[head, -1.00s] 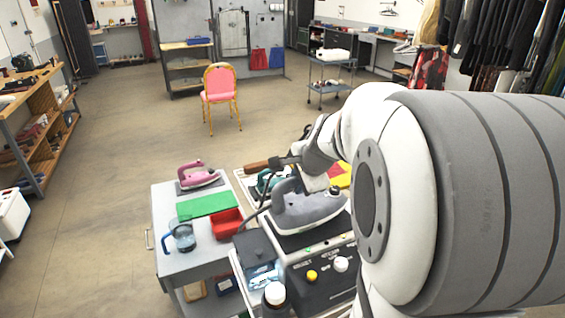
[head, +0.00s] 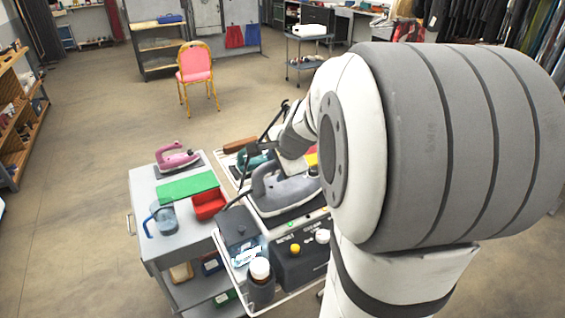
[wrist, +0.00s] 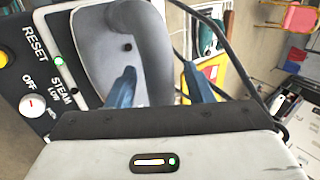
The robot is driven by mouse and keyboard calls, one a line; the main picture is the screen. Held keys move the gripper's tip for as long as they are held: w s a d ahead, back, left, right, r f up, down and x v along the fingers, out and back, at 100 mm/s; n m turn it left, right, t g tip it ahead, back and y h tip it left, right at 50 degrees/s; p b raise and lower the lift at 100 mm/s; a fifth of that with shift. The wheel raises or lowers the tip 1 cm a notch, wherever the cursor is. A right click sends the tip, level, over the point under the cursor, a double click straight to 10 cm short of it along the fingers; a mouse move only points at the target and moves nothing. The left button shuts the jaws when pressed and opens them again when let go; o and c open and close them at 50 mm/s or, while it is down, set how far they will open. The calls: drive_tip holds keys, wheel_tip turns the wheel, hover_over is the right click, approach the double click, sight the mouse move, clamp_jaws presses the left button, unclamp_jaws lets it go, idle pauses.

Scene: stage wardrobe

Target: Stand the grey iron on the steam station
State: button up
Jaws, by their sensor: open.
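The grey iron (head: 284,192) lies on the dark top plate of the steam station (head: 300,266), whose front panel carries a yellow button and a white knob. In the wrist view the iron (wrist: 95,50) fills the upper middle, beside the station's panel (wrist: 40,75). My gripper (wrist: 158,80) is open, its two blue fingers apart. The left finger overlaps the iron's grey body; the right finger is past its edge. In the head view my gripper (head: 290,168) is right at the iron's rear side. I cannot tell whether the fingers touch it.
A teal iron (head: 252,160) is behind the grey one. A white-capped bottle (head: 261,280) stands in front. Dark cords loop near my gripper.

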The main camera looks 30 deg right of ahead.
drive_tip(key=b+v, duration=0.1)
drive_tip(key=v, duration=1)
drive_tip(key=s+a+f+n+g, duration=0.3)
drive_tip(key=s+a+f+n, duration=0.7)
drive_tip(key=n, duration=0.7)
drive_tip(key=s+a, duration=0.2)
drive_tip(key=s, duration=0.1)
drive_tip(key=shift+s+a+f+n, duration=0.2)
drive_tip(key=shift+a+f+n, duration=0.1)
drive_tip(key=shift+a+n, duration=0.1)
